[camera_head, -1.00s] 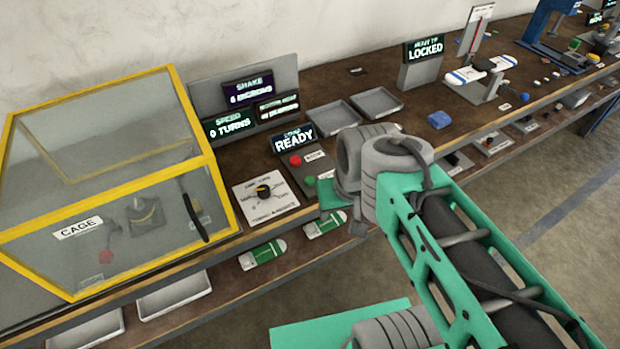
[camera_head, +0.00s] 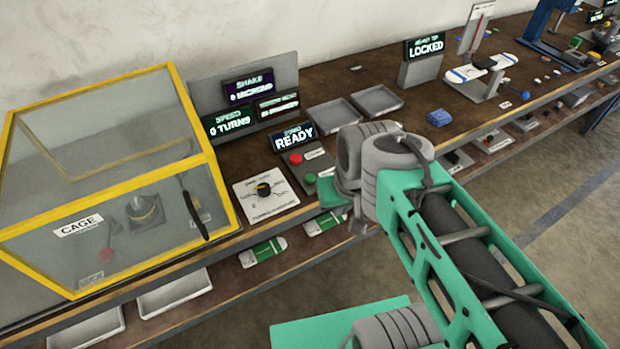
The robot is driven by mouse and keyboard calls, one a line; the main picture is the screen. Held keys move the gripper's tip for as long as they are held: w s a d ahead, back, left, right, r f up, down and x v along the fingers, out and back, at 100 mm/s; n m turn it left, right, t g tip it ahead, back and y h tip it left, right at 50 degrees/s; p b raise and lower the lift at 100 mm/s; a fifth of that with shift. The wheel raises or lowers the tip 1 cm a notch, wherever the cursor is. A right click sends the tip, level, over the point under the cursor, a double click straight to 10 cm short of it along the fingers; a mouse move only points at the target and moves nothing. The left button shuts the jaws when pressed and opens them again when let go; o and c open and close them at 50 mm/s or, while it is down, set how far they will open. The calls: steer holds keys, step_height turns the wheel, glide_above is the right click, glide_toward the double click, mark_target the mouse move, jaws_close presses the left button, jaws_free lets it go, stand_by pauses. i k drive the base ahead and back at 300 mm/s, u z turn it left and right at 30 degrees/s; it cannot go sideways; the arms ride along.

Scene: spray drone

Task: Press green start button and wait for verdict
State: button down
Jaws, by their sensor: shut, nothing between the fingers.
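The green start button (camera_head: 310,178) sits on a small grey panel, below a red button (camera_head: 296,158). A dark display (camera_head: 294,137) behind them reads READY. My green and grey arm reaches in from the lower right, and its wrist joints (camera_head: 375,165) are just right of the green button. The wrist covers the right part of the button panel. My gripper's fingers are hidden behind the wrist, so I cannot see contact with the button.
A yellow-framed clear cage (camera_head: 107,203) stands left, holding a dark device (camera_head: 145,210). A white dial panel (camera_head: 266,194) lies between cage and buttons. Displays (camera_head: 233,120) and two grey trays (camera_head: 334,116) stand behind. A LOCKED display (camera_head: 424,46) stands further right.

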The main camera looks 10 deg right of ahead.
mark_target(309, 178)
steer(key=u, duration=3.55)
steer(key=k, duration=1)
steer(key=z, duration=0.3)
